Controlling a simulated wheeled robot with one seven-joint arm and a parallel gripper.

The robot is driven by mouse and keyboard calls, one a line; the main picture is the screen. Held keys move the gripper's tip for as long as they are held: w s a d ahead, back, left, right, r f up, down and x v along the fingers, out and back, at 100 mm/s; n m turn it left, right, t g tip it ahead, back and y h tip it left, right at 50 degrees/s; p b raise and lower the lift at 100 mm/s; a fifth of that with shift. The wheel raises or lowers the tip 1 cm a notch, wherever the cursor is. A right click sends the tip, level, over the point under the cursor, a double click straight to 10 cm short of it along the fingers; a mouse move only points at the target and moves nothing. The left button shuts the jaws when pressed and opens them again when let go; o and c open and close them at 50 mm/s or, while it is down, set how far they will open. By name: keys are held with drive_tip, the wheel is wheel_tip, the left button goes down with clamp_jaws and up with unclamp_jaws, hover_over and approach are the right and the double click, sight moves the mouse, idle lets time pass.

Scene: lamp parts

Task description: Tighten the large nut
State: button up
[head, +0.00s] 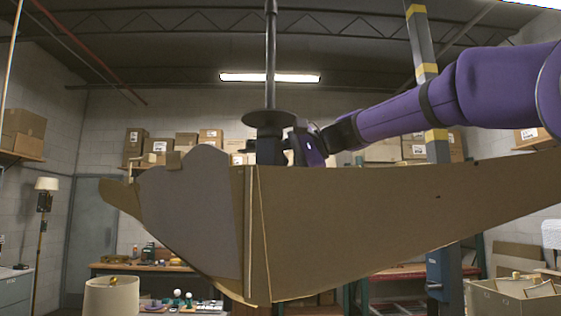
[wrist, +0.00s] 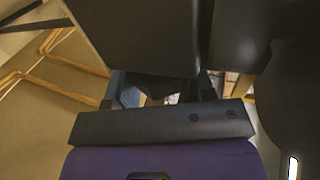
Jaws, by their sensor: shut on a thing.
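A black lamp pole (head: 271,50) stands upright in the middle of the head view, with a flat dark disc (head: 268,118) around it. Just below the disc is a dark block-like piece that seems to be the large nut (head: 268,143). My gripper (head: 272,151) reaches in from the right at this height and is shut on that dark piece. The lower end of the pole is hidden by a brown panel. In the wrist view, big dark shapes fill the top and right, and I cannot tell the nut apart from them.
The wide brown panel (head: 330,215) stands in front of the pole's lower part. A yellow-banded post (head: 421,45) rises behind my arm. A workbench and shelved boxes line the back.

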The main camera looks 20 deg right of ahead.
idle(0.3)
drive_tip(key=o, duration=0.9)
drive_tip(key=v, duration=1)
drive_tip(key=shift+s+d, duration=0.25)
drive_tip(key=shift+d, duration=0.1)
